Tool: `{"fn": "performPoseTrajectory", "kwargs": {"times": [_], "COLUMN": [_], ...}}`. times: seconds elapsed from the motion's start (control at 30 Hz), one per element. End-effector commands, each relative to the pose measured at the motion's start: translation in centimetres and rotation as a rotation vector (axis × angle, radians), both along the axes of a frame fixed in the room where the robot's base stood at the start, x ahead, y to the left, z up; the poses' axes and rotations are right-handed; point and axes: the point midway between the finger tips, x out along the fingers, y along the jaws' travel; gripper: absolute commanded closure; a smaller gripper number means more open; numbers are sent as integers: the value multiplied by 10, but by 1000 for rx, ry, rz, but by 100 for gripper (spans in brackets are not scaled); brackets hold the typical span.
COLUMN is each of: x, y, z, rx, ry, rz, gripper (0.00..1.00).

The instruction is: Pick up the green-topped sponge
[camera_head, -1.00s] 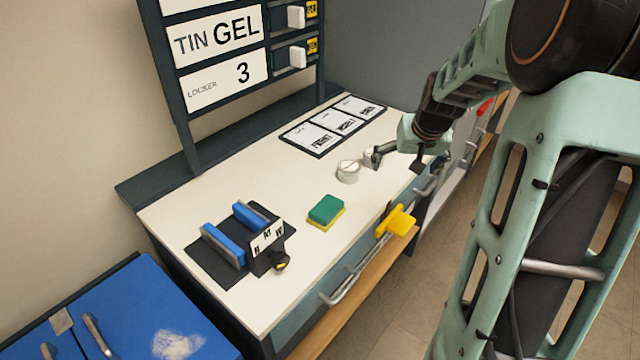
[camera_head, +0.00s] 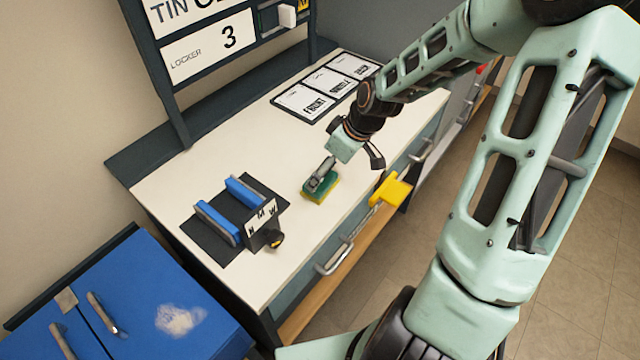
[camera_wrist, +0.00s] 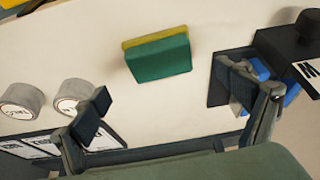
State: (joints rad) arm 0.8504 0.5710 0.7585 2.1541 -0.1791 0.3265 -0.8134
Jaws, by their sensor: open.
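The sponge (camera_head: 324,192), green on top and yellow below, lies flat on the white counter in the head view, partly covered by my gripper. In the wrist view the whole green-topped sponge (camera_wrist: 158,58) shows at top centre, ahead of the space between the fingers. My gripper (camera_head: 345,172) is open and empty above the counter by the sponge. In the wrist view my gripper (camera_wrist: 163,86) has its fingers wide apart, one to each side of the sponge. The exact height above the sponge is hard to tell.
A dark stand with blue bars (camera_head: 217,222) and a letter plate is left of the sponge on the white counter (camera_head: 290,235). A yellow handle (camera_head: 390,188) juts from the counter front. Two round white-topped tins (camera_wrist: 72,97) and a card board (camera_head: 325,88) lie beyond.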

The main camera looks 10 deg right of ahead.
Motion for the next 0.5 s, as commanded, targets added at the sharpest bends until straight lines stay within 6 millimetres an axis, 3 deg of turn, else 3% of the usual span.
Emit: {"fn": "performPoseTrajectory", "kwargs": {"times": [0.27,0.5], "x": [4,10], "y": [6,14], "z": [-18,-50], "rx": [0,0], "ry": [1,1], "rz": [1,1], "gripper": [7,7]}}
